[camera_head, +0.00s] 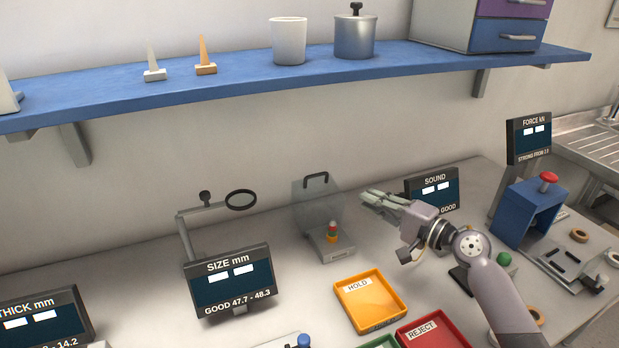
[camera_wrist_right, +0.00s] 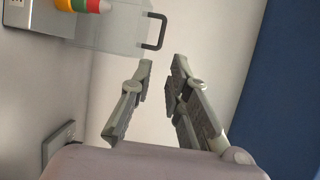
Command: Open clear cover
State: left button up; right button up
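The clear cover (camera_head: 312,208) is a see-through grey panel with a dark handle (camera_head: 316,180) at its top. It appears raised, standing upright at the back of a small grey base (camera_head: 328,250). The cover also shows in the right wrist view (camera_wrist_right: 112,42), with its handle (camera_wrist_right: 157,32) just beyond the fingertips. A small red, orange and green stack (camera_head: 332,232) stands on the base. My right gripper (camera_head: 374,203) is to the right of the cover, apart from the handle. Its fingers (camera_wrist_right: 162,63) are spread and empty. My left gripper is out of view.
The sound display (camera_head: 433,188) stands behind my right arm. The yellow HOLD tray (camera_head: 369,302) and red REJECT tray (camera_head: 440,334) lie in front. The magnifier (camera_head: 240,200) and size display (camera_head: 228,280) stand left. A blue shelf (camera_head: 250,85) runs along the wall above.

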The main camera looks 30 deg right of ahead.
aim_at(319, 175)
jog(key=p+x, duration=0.3)
jog(key=x, duration=1.4)
jog(key=shift+r, duration=0.1)
jog(key=shift+c, duration=0.2)
grip_shut()
